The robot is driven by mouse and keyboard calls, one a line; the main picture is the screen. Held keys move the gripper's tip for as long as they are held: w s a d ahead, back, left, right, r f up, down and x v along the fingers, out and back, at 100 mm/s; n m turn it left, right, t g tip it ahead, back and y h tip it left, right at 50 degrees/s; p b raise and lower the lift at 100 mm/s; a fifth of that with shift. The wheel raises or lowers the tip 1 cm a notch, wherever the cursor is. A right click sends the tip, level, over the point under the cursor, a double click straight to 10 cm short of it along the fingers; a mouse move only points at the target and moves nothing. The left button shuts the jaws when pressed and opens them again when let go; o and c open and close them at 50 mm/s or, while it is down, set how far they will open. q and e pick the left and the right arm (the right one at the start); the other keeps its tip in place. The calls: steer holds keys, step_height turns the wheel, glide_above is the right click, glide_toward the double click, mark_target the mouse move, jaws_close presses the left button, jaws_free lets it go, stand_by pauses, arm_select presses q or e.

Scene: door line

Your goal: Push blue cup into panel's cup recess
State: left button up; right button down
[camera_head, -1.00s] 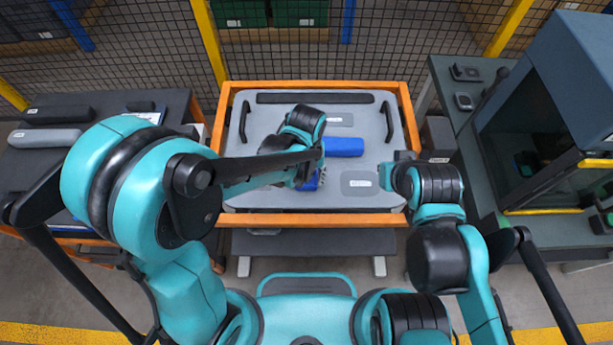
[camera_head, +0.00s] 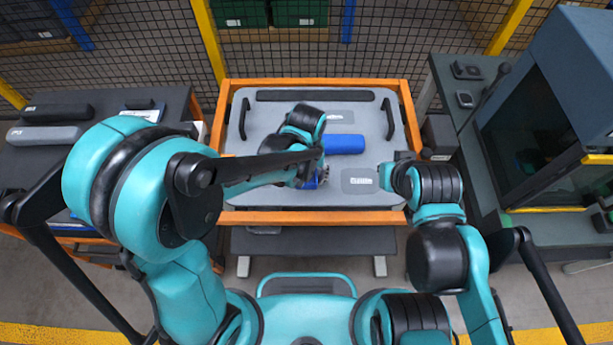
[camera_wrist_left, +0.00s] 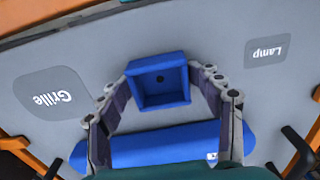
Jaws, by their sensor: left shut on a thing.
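The blue cup (camera_wrist_left: 158,80) is a square, open-topped box with a dark round spot in its floor. It sits at the grey panel (camera_wrist_left: 215,55) in the left wrist view, between the fingers of my left gripper (camera_wrist_left: 165,84), which is shut on it. In the head view only a small blue patch of the cup (camera_head: 311,184) shows below my left gripper. The recess around the cup is hidden, so its depth cannot be told. My right arm (camera_head: 436,184) is over the panel's right edge; its fingers are not clear.
A long blue padded part (camera_head: 344,144) lies on the panel just beyond the cup. Plates marked Grille (camera_wrist_left: 45,95) and Lamp (camera_wrist_left: 268,50) flank the cup. An orange frame (camera_head: 320,217) borders the panel. Side benches stand left (camera_head: 95,100) and right (camera_head: 470,125).

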arm_select(q)
steer(key=shift+o, duration=0.8)
steer(key=shift+s+f, duration=0.1)
steer(key=shift+f, duration=0.5)
steer(key=shift+o, duration=0.2)
steer(key=shift+w+f+b, duration=0.2)
steer(key=shift+f+b, duration=0.25)
steer(key=shift+b, duration=0.5)
stand_by(2.1)
steer(key=shift+o, duration=0.3)
steer(key=shift+s+f+b, duration=0.25)
steer(key=shift+f+b, duration=0.15)
steer(key=shift+b, duration=0.1)
stand_by(2.1)
steer(key=o, duration=1.9)
steer(key=shift+w, duration=0.1)
steer(key=shift+r, duration=0.1)
